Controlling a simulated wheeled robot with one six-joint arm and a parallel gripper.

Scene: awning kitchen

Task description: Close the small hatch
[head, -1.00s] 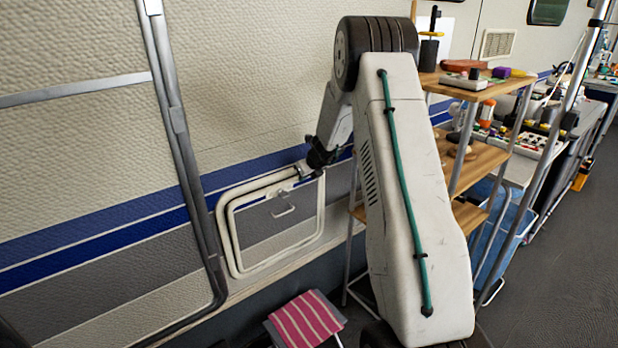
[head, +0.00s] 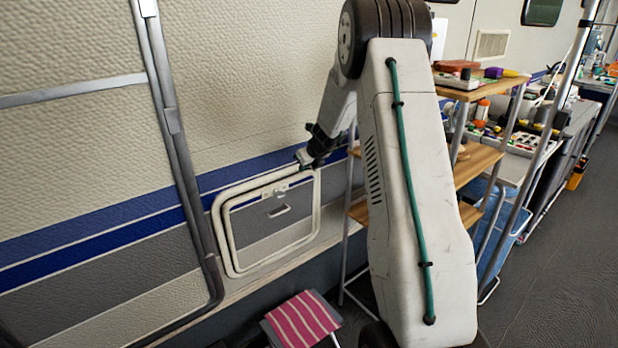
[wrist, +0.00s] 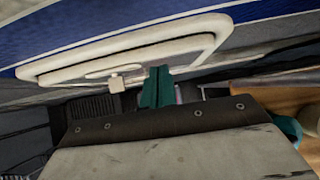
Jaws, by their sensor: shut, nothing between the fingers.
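The small hatch (head: 250,232) is a white-rimmed, rounded panel low on the caravan wall, with a grey lower part and a small handle (head: 279,210). A small latch (head: 281,191) sits near its top edge. The panel lies close to its frame; I cannot tell whether it is fully flush. My gripper (head: 303,160) is at the hatch's upper right edge, its fingers shut and empty. In the wrist view the teal fingers (wrist: 158,88) are together in front of the hatch (wrist: 130,55), right of the latch (wrist: 117,83). Contact is unclear.
A striped stool (head: 302,318) stands on the floor below the hatch. A wooden shelf unit (head: 476,162) with tools and boxes stands right of my arm. A grey metal pole frame (head: 172,120) runs down the wall left of the hatch. The floor at far right is clear.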

